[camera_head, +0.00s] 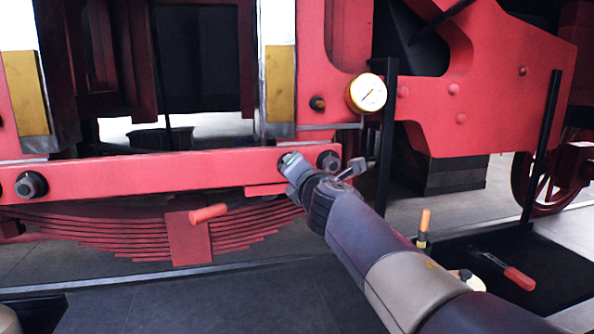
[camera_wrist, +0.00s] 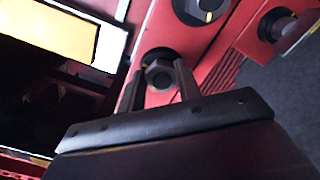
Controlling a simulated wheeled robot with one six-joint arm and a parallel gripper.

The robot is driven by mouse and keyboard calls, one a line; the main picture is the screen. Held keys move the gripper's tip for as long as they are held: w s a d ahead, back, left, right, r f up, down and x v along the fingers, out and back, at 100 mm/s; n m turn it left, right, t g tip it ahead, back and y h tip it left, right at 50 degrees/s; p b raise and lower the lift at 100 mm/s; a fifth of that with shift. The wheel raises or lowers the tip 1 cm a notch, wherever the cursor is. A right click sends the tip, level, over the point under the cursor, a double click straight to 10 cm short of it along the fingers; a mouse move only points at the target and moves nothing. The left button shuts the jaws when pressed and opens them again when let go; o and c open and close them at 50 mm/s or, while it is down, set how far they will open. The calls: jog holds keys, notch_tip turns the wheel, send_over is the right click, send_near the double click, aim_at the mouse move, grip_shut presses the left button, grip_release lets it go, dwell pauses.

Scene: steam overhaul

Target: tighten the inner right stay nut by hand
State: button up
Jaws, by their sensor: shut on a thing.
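The red stay bar (camera_head: 150,172) runs across the frame above a leaf spring. My gripper (camera_head: 291,165) reaches its right part from the lower right. In the wrist view my gripper (camera_wrist: 157,88) has one finger on each side of a dark hex nut (camera_wrist: 159,74) on a round washer, and is shut on it. The gripper mostly hides this nut in the head view. The outer right nut (camera_head: 329,160) sits just right of the gripper. Another nut (camera_head: 30,184) is on the left part of the bar.
A dark tray (camera_head: 550,272) at lower right holds a red-handled tool (camera_head: 519,278). The floor in front is clear.

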jog(key=m, duration=0.7)
jog(key=shift+d+f+b, duration=0.15)
jog(key=shift+f+b, duration=0.15)
dwell(0.4)
jog(key=o, duration=1)
jog(key=shift+s+r, duration=0.1)
jog(key=v, duration=1)
jog(key=shift+s+d, duration=0.1)
jog(key=shift+s, duration=0.2)
jog(key=shift+w, duration=0.15)
jog(key=x, duration=1)
jog(key=shift+w, duration=0.3)
